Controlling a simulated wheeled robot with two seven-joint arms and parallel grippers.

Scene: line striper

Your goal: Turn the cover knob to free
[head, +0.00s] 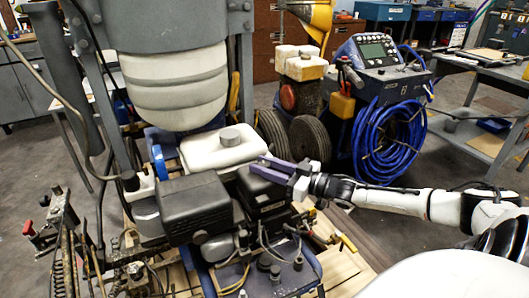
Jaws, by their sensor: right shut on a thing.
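My right gripper (272,170) reaches in from the right, its purple-grey fingers over the top of a black box-shaped engine cover (262,194) on the line striper. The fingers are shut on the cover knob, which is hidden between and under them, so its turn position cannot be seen. My left gripper is not in view.
A second machine with a coiled blue hose (390,140) stands behind my right arm.

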